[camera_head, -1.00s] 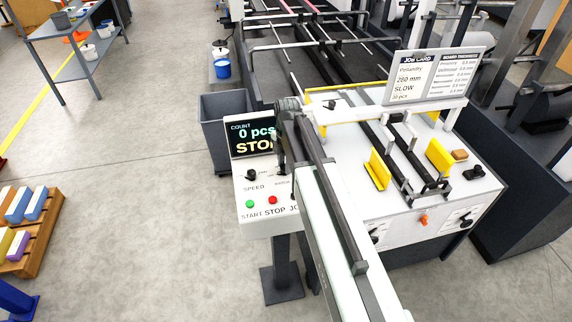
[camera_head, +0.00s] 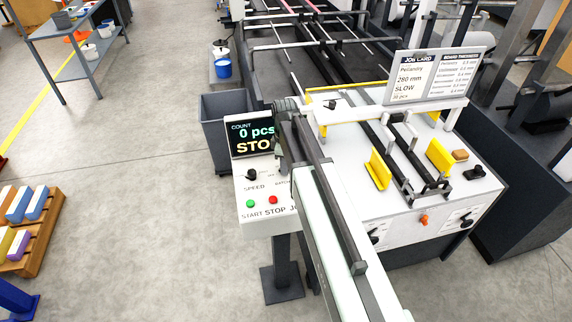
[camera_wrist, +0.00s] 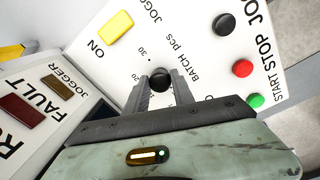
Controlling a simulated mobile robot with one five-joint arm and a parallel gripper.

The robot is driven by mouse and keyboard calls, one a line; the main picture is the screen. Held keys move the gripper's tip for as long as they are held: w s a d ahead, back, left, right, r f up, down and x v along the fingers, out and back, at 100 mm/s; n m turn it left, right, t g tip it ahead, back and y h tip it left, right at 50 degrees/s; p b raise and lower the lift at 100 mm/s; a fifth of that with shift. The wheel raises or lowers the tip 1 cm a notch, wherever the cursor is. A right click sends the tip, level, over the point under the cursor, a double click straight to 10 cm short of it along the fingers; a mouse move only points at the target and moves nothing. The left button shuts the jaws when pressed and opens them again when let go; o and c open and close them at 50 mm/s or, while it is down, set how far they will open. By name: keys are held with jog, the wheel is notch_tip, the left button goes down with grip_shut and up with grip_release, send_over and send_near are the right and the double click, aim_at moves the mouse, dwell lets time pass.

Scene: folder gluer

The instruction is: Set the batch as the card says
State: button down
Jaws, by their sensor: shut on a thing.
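The batch knob (camera_wrist: 158,78), small and black, sits on the white control panel (camera_wrist: 190,45) beside the print "BATCH pcs", with marks 20 and 30 near it. My gripper (camera_wrist: 159,85) is shut on this knob, one finger on each side. In the head view my gripper (camera_head: 281,160) hides the knob. The job card (camera_head: 408,80) stands on the machine and reads 280 mm and SLOW; its small last line ends in "pcs" and is hard to read. The count display (camera_head: 250,139) shows 0 pcs and a partly covered STOP.
A yellow jogger button (camera_wrist: 115,27) and a fault panel (camera_wrist: 35,105) lie left. Yellow guides (camera_head: 377,169) stand on the machine bed.

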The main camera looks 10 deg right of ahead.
jog(key=m, duration=1.2)
jog(key=shift+a+m+g, duration=0.1)
jog(key=shift+m+g, duration=0.2)
jog(key=m, duration=0.6)
jog(key=shift+m, duration=0.3)
jog(key=m, duration=0.6)
jog(key=shift+w, duration=0.1)
jog(key=shift+m+g, duration=0.3)
jog(key=shift+m, duration=0.1)
jog(key=c, duration=1.1)
grip_release()
